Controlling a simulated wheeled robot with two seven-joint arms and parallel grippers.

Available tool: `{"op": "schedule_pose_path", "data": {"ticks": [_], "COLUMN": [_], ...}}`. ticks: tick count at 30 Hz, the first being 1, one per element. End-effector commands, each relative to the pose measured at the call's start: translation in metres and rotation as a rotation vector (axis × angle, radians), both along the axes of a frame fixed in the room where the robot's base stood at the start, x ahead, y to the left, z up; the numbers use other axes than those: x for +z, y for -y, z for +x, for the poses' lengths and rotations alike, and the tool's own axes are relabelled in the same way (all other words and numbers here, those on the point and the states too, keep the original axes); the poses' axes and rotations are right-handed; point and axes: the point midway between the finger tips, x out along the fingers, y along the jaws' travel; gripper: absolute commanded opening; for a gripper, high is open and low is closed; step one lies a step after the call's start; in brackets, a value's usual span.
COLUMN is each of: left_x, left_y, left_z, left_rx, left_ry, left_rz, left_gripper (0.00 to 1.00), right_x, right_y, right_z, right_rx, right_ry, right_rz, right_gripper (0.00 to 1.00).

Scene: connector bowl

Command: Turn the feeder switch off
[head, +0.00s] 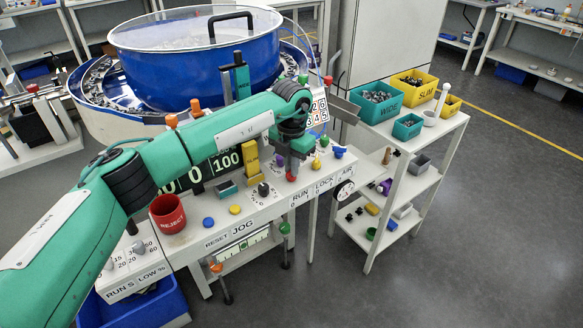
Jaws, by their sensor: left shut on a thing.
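My left arm reaches in from the left across the panel (262,217). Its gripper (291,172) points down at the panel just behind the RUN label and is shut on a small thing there. I take this to be the feeder switch, but the gripper and wrist hide most of it, so its on or off position cannot be told. A yellow knob (316,162) and a blue knob (338,153) stand to the right, by the LOCK and AIR labels. My right gripper is not in view.
A blue bowl feeder (190,70) with a clear lid stands behind my arm. A red REJECT cup (168,214) and blue and yellow buttons are on the panel. A white shelf cart (440,140) with green and yellow bins stands right. Floor at lower right is clear.

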Motion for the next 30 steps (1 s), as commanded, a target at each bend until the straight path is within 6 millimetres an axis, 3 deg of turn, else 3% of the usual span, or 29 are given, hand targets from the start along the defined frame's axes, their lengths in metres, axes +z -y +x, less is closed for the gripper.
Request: {"op": "schedule_pose_path", "data": {"ticks": [15, 30], "left_x": [0.002, 0.003], "left_y": [0.000, 0.000], "left_z": [0.001, 0.001], "left_rx": [0.396, 0.508], "left_ry": [0.004, 0.004], "left_rz": [0.000, -0.002], "left_gripper": [0.00, 0.00], "right_x": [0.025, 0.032], "right_y": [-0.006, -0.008], "right_z": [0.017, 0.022], "right_rx": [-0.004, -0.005], "right_ry": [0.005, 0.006], "right_rz": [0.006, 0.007], "right_gripper": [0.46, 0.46]}}
